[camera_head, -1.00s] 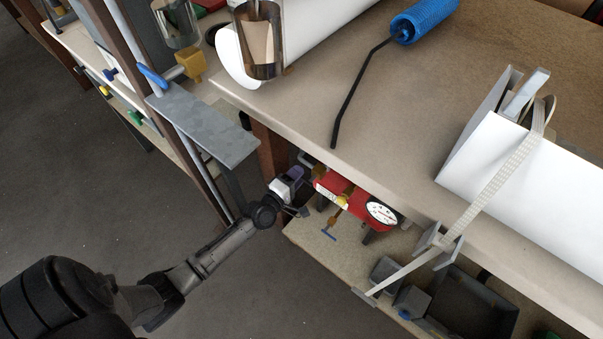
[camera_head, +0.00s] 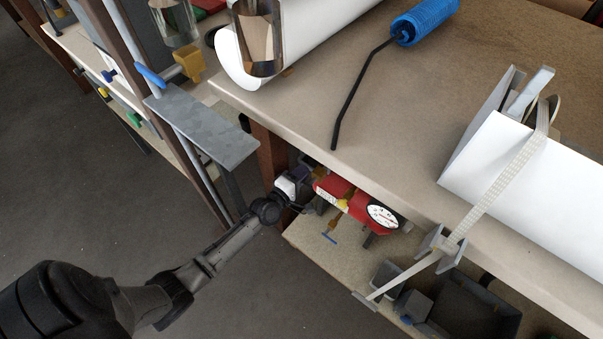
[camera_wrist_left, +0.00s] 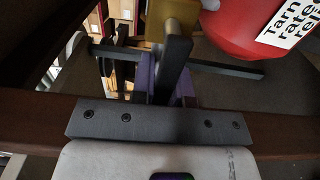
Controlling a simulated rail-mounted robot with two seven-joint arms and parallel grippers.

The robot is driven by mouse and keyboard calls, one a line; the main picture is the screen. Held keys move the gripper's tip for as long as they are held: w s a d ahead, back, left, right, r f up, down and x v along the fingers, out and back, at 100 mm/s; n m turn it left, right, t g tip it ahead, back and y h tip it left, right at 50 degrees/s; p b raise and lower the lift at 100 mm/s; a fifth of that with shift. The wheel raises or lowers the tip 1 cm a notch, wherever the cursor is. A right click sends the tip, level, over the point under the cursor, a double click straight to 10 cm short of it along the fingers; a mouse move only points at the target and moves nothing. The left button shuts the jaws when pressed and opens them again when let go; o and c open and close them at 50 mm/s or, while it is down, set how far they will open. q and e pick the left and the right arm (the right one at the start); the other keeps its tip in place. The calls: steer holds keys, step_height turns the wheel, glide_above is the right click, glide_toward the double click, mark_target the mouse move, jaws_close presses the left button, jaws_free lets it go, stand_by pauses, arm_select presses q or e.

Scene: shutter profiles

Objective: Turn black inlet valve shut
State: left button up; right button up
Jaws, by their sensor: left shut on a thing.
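My left gripper (camera_head: 305,186) reaches under the table's front edge, beside the left end of a red tank (camera_head: 336,187). In the left wrist view the gripper (camera_wrist_left: 172,88) is shut on the black inlet valve (camera_wrist_left: 174,62), whose dark bar stands between purple parts. A brass-coloured fitting (camera_wrist_left: 174,18) is just beyond it. My right gripper is out of view.
The tabletop (camera_head: 400,130) overhangs close above. A grey bracket plate (camera_head: 205,130) is left of the gripper. Grey bins (camera_head: 460,305) stand right.

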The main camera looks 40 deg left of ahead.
mark_target(313, 181)
arm_select(q)
jaws_close()
steer(key=shift+w+d+r+m+p, duration=0.1)
steer(key=shift+d+r+m+p, duration=0.6)
steer(key=shift+m+p, duration=2.1)
steer(key=shift+s+d+r+m+p, duration=0.1)
steer(key=shift+d+r+m+p, duration=0.65)
steer(key=shift+m+p, duration=2)
steer(key=shift+w+d+r+m+p, duration=0.1)
steer(key=shift+d+r+m+p, duration=0.6)
steer(key=shift+m+p, duration=2.05)
steer(key=shift+m+b, duration=0.65)
steer(key=shift+m, duration=0.15)
steer(key=o, duration=0.6)
jaws_free()
steer(key=shift+o, duration=0.2)
